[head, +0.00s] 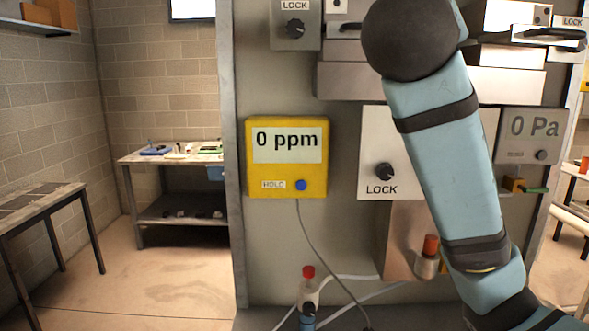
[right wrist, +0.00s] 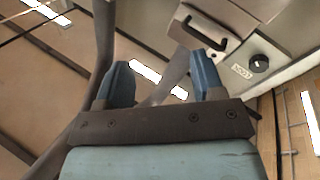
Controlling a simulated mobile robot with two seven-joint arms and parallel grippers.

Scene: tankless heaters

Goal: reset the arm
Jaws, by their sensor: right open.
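My right arm (head: 440,150) rises from the lower right of the head view, bent, with its upper part leaving the top edge. My right gripper (right wrist: 158,62) shows in the right wrist view with its two blue fingers spread apart and nothing between them. It is tilted up toward the ceiling, with a panel to its right. The right gripper lies outside the head view. My left arm and gripper are in neither view.
Close ahead is a panel with a yellow meter (head: 287,185) reading 0 ppm, a grey 0 Pa gauge (head: 530,155) and a LOCK box (head: 380,150) partly behind my arm. A red-capped bottle (head: 308,285) stands below. Open floor (head: 160,285) lies left.

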